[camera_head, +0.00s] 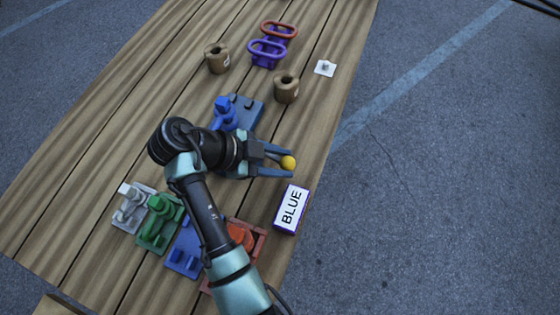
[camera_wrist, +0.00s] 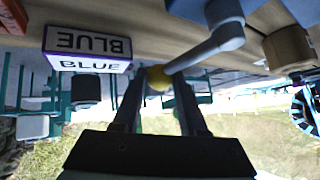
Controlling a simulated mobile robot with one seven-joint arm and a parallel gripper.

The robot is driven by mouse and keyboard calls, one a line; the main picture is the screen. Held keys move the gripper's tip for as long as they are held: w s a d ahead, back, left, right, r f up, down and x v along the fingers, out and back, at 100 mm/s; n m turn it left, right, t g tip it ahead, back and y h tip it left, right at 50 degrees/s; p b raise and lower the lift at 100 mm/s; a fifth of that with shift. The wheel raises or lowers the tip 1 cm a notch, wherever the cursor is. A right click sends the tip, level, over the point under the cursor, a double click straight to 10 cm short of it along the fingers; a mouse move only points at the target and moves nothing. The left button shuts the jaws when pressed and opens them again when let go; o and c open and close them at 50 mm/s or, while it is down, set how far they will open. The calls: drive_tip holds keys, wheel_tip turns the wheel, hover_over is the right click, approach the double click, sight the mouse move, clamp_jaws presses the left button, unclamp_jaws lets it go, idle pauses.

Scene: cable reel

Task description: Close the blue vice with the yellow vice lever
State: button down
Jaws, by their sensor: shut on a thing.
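The blue vice (camera_head: 225,112) stands on its blue base (camera_head: 246,108) near the middle of the wooden table, partly behind my arm. In the wrist view its blue body (camera_wrist: 210,10) is at the top, and a grey-blue lever rod (camera_wrist: 208,48) runs from it down to the left. The yellow lever knob (camera_head: 288,163) is at the end of that rod, and it also shows in the wrist view (camera_wrist: 158,80). My gripper (camera_head: 283,163) is shut on the yellow knob, one finger on each side, near the table's right edge.
A BLUE sign (camera_head: 291,208) stands close below my gripper. Grey (camera_head: 132,205), green (camera_head: 161,222), blue (camera_head: 185,252) and red (camera_head: 245,235) fixtures line the near side. Two brown spools (camera_head: 217,58) (camera_head: 286,88) and purple and red ring handles (camera_head: 268,50) are at the far side.

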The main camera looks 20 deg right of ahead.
drive_tip(key=shift+s+a, duration=0.1)
idle(0.5)
drive_tip(key=shift+c, duration=2.3)
unclamp_jaws()
drive_tip(key=p+v, duration=0.6)
drive_tip(key=v, duration=0.7)
drive_tip(key=shift+p, duration=0.35)
